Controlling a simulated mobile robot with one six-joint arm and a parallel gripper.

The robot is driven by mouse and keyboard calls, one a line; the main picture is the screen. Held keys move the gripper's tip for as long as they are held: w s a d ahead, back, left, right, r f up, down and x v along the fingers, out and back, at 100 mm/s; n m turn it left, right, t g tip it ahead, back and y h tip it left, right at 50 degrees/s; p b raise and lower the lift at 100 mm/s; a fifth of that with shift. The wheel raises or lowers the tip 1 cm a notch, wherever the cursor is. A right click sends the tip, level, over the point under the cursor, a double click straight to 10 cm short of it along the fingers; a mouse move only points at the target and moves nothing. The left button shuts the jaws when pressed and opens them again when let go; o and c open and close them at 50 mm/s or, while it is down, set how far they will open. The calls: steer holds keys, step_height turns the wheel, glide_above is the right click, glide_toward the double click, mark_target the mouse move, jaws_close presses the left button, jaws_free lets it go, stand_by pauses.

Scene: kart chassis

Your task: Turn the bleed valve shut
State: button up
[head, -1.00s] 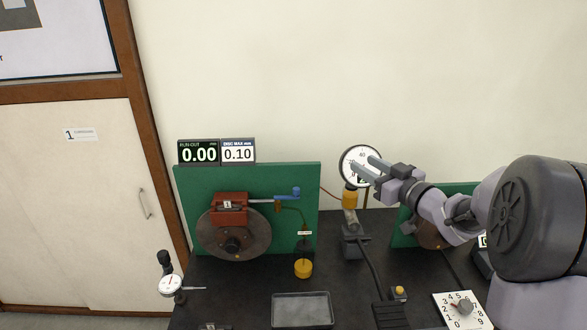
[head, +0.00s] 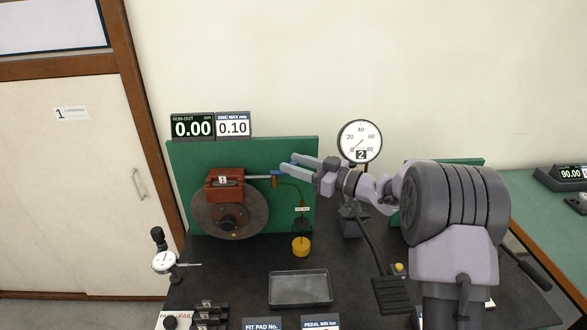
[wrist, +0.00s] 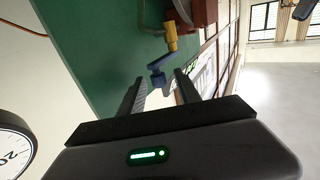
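The bleed valve is a blue lever (wrist: 158,72) on a brass-yellow fitting (wrist: 170,38), beside the red caliper (head: 225,184) on the green board. In the head view my fingers partly cover the valve (head: 275,181). My gripper (head: 287,162) is open, its two fingers pointing left toward the valve. In the wrist view the blue lever appears between the tips of my open gripper (wrist: 160,80), near them. I cannot tell whether a finger touches it.
A round dial gauge (head: 360,141) stands just behind my arm. A brown disc (head: 230,222) sits below the caliper. A grey tray (head: 301,288), a yellow-capped pot (head: 301,246) and a black pedal (head: 392,295) are on the dark bench.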

steer(key=shift+w+a, duration=0.2)
steer(key=shift+a, duration=0.1)
jaws_close()
